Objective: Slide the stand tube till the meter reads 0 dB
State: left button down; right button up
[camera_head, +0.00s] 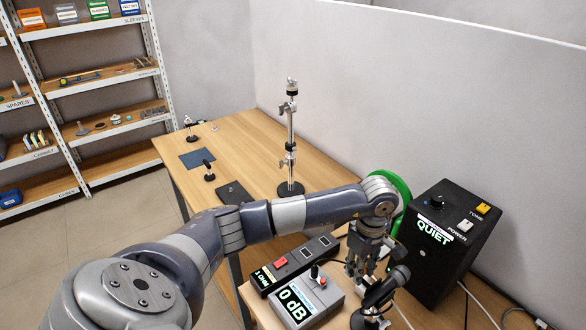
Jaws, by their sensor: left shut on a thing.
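The meter (305,302) is a grey box whose green display appears to read 0 dB. A short microphone stand with a round dark base (369,319) stands to its right, holding a tilted dark microphone (385,287). My left gripper (362,281) reaches down over this stand, just left of the microphone. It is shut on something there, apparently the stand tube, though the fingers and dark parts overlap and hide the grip. My right gripper is not in view.
A black speaker box (434,262) showing QUIET stands right of my gripper, with a green round thing (392,188) behind my wrist. A dark device with a red switch (296,264) sits behind the meter. A chrome stand (291,135) rises from the wooden table (247,137). Cables lie at right.

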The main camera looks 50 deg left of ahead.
pick_arm(q)
jog(key=shift+w+r+p, duration=0.1)
jog(key=shift+r+p, duration=0.2)
jog(key=shift+r, duration=0.75)
jog(key=c, duration=1.2)
grip_release()
jog(key=shift+c, duration=0.2)
jog(key=shift+f, duration=0.1)
notch_tip(320, 180, up, 12)
